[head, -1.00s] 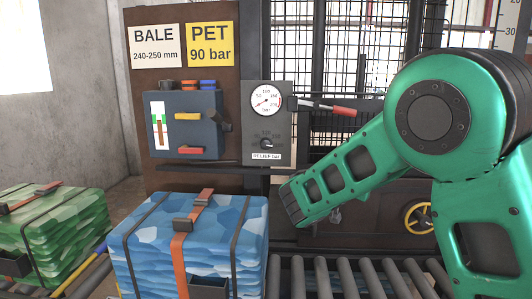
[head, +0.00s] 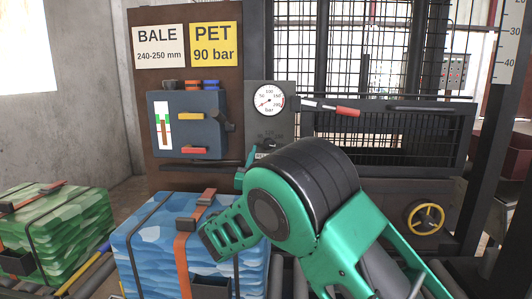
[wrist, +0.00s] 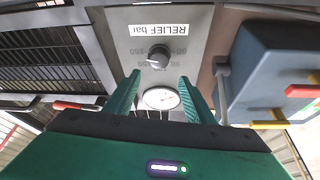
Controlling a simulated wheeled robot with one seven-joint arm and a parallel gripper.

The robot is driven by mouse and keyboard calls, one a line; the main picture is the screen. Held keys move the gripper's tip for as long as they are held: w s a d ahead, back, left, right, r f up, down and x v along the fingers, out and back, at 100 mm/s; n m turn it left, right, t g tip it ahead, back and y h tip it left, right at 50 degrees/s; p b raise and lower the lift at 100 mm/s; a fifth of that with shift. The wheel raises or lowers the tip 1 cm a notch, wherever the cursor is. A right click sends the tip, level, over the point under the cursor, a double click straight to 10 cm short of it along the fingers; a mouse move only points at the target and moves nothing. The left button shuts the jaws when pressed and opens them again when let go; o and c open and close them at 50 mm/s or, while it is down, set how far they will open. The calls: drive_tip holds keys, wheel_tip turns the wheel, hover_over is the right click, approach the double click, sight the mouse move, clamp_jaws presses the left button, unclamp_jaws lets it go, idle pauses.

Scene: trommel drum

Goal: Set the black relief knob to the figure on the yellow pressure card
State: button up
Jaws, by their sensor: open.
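The yellow pressure card (head: 213,45) reads "PET 90 bar" on the brown board in the head view. The grey relief panel (head: 290,130) carries a round pressure gauge (head: 268,100) above the black relief knob. In the wrist view, which is upside down, the black relief knob (wrist: 158,56) sits beside the "RELIEF bar" label (wrist: 171,29), with scale figures around it too small to read surely. My gripper (wrist: 160,76) is open and empty, its two green fingers pointing at the panel, apart from the knob. In the head view my arm hides most of the gripper and the lower panel.
A blue-grey control box (head: 188,125) with coloured levers is left of the panel. A red-tipped lever (head: 345,111) sticks out at right. A blue wrapped bale (head: 150,245) and a green bale (head: 55,235) stand in front. A yellow handwheel (head: 426,218) is at lower right.

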sight(268, 146)
drive_tip(key=w, duration=0.5)
drive_tip(key=shift+w+d, duration=0.15)
drive_tip(key=shift+d, duration=0.2)
drive_tip(key=shift+w+r, duration=0.2)
drive_tip(key=shift+w, duration=0.35)
drive_tip(key=c, duration=1.1)
drive_tip(key=shift+o, duration=0.2)
drive_tip(key=shift+a, duration=0.15)
